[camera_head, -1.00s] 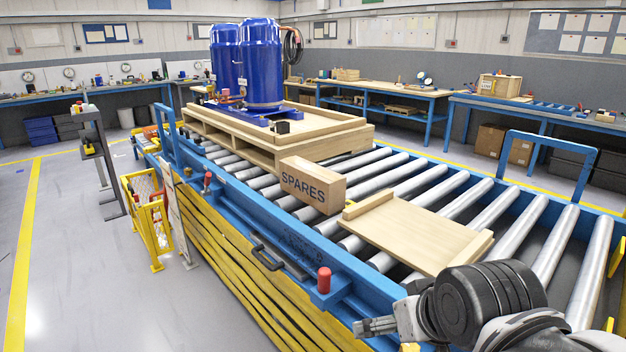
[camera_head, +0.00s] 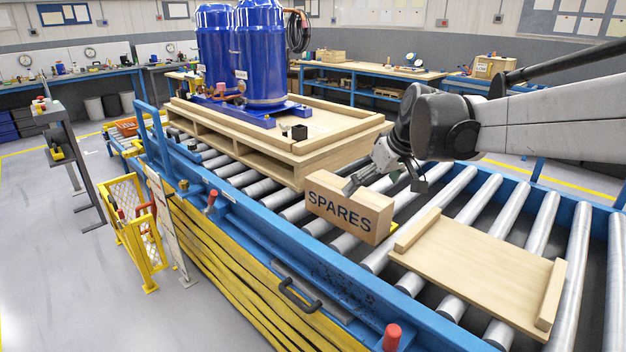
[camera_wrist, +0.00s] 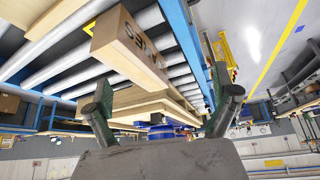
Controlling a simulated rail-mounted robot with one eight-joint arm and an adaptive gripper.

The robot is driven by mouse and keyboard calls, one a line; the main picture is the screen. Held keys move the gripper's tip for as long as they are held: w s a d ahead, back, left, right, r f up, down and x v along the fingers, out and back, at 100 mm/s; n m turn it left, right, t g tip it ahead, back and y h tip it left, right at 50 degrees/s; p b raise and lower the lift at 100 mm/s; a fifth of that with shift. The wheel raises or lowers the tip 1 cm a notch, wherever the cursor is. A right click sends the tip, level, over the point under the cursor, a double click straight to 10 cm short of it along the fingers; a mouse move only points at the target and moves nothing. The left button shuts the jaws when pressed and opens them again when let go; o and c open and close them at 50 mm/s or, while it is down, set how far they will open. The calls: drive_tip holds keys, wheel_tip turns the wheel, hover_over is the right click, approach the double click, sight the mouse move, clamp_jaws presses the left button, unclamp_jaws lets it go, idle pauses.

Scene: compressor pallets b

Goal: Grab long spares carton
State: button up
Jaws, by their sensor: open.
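The long spares carton (camera_head: 347,210) is a tan box with "SPARES" in dark letters on its near side. It lies on the conveyor rollers between the pallet and a flat wooden board. In the wrist view the carton (camera_wrist: 128,48) shows ahead of the fingers, with part of its lettering visible. My gripper (camera_head: 383,187) is at the carton's top, with one finger in front of the upper near face and the other beyond its right end. In the wrist view my gripper (camera_wrist: 168,105) has its fingers wide apart with nothing held between them. Contact with the carton cannot be told.
A wooden pallet (camera_head: 290,160) carrying blue compressor tanks (camera_head: 262,55) stands just behind the carton. The wooden board (camera_head: 480,268) with raised end strips lies to the right on the rollers. A blue conveyor rail with a red button (camera_head: 392,338) runs along the near side.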

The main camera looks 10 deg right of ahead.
drive_tip(key=n+y+p, duration=0.1)
drive_tip(key=n+p, duration=0.1)
hover_over(346, 205)
drive_tip(key=s+d, duration=0.4)
drive_tip(key=s, duration=0.2)
drive_tip(key=f, duration=0.2)
drive_tip(key=shift+n+g+y, duration=0.3)
drive_tip(key=shift+n+y, duration=0.2)
drive_tip(key=shift+n, duration=0.2)
drive_tip(key=w+f, duration=0.1)
drive_tip(key=w, duration=0.1)
drive_tip(key=w+f, duration=0.1)
drive_tip(key=w, duration=0.1)
drive_tip(key=w+d+f+p, duration=0.1)
drive_tip(key=w, duration=0.2)
drive_tip(key=shift+w+f, duration=0.1)
drive_tip(key=shift+f, duration=0.25)
drive_tip(key=x, duration=0.8)
drive_tip(key=shift+w, duration=0.1)
drive_tip(key=shift+s+x, duration=0.1)
drive_tip(key=shift+x, duration=1.4)
drive_tip(key=shift+s+x, duration=0.15)
drive_tip(key=shift+x, duration=1.35)
drive_tip(key=shift+f, duration=0.1)
drive_tip(key=c, duration=1.8)
drive_tip(key=shift+c, duration=0.4)
